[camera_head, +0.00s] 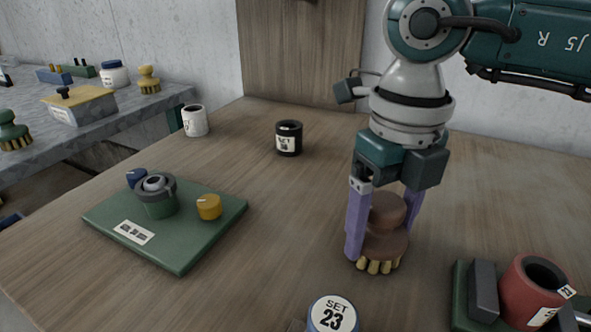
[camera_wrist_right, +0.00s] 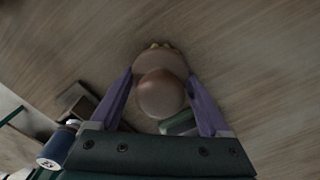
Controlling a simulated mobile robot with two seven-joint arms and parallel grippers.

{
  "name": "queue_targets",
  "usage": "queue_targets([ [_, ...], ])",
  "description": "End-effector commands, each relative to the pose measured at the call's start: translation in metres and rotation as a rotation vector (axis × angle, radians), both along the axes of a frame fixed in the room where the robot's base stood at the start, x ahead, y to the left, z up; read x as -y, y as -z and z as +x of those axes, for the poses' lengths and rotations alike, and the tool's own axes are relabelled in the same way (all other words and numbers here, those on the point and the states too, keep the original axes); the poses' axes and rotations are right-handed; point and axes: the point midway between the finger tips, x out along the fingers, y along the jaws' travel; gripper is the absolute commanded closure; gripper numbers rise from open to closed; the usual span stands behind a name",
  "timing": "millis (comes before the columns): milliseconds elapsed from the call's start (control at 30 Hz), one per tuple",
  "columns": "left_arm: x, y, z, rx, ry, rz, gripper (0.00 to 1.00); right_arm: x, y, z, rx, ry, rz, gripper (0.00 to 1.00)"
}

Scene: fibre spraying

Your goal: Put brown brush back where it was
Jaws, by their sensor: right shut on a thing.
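The brown brush (camera_head: 386,232) has a round knob, a wider round body and pale yellow bristles underneath. My right gripper (camera_head: 381,240) points down with its purple fingers on both sides of the brush and is shut on it. In the head view the bristles are at or just above the wooden table (camera_head: 270,235); I cannot tell whether they touch. In the right wrist view the brush (camera_wrist_right: 161,92) sits between the two fingers of the gripper (camera_wrist_right: 160,95). My left gripper is not in view.
A green board (camera_head: 190,247) with a pot and knobs lies left. Black (camera_head: 289,138) and white (camera_head: 195,120) cups stand behind. A red pot (camera_head: 536,288) on a green base is right; a SET 23 container (camera_head: 332,315) is in front. A stone bench (camera_head: 115,108) holds several items.

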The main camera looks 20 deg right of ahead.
Motion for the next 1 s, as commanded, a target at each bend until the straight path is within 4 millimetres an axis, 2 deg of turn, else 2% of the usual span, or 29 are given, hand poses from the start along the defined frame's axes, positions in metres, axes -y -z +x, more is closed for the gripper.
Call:
queue_targets([
  [67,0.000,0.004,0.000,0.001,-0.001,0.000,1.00,0.000,0.004,0.000,0.000,0.000,0.000,0.72],
  [100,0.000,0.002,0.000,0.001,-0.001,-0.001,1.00,0.000,0.003,0.000,0.000,0.001,0.000,0.17],
  [267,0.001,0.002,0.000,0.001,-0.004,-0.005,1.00,0.000,0.002,0.000,0.000,0.001,0.000,0.00],
  [467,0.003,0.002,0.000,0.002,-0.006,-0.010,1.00,0.000,0.002,0.000,0.000,0.001,0.000,0.00],
  [633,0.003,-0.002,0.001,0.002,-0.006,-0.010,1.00,0.000,-0.010,0.001,0.002,0.001,0.000,0.00],
  [1000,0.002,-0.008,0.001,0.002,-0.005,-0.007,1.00,0.000,-0.090,0.001,0.004,0.001,0.000,0.00],
])
